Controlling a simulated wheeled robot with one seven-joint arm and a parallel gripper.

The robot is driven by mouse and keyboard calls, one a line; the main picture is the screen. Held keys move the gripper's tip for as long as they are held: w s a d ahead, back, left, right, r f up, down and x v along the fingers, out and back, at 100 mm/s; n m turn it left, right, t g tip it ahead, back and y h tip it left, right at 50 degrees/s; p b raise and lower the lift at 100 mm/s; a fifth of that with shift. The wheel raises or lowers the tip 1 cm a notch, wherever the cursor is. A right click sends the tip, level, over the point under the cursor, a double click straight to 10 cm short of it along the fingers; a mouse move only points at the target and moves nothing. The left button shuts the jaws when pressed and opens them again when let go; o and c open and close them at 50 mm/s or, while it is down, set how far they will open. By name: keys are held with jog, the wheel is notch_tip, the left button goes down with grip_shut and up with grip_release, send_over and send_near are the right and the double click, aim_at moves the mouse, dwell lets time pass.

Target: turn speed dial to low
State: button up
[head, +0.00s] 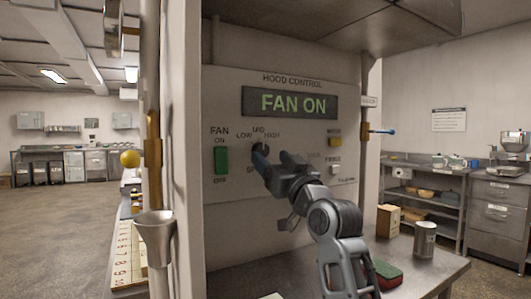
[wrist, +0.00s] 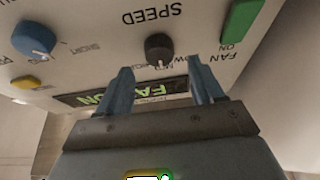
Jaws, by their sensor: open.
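The speed dial is a small dark knob on the hood control panel (head: 290,95), under the words LOW, MID and HIGH. In the head view only part of the dial (head: 261,148) shows behind a finger. In the wrist view, which is upside down, the dial (wrist: 158,47) is clear, and a pale mark on its lower side seems to face MID. My gripper (head: 273,163) is open in front of the panel. Its two blue fingers stand apart in the wrist view (wrist: 164,78), with the dial just beyond the gap and nothing between them.
A green fan switch (head: 221,161) is left of the dial; the display reads FAN ON. A blue knob (wrist: 33,38) and a yellow button (head: 334,141) are on the panel's other side.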

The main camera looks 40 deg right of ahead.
aim_at(264, 150)
jog(key=shift+x, duration=1.8)
jog(key=c, duration=1)
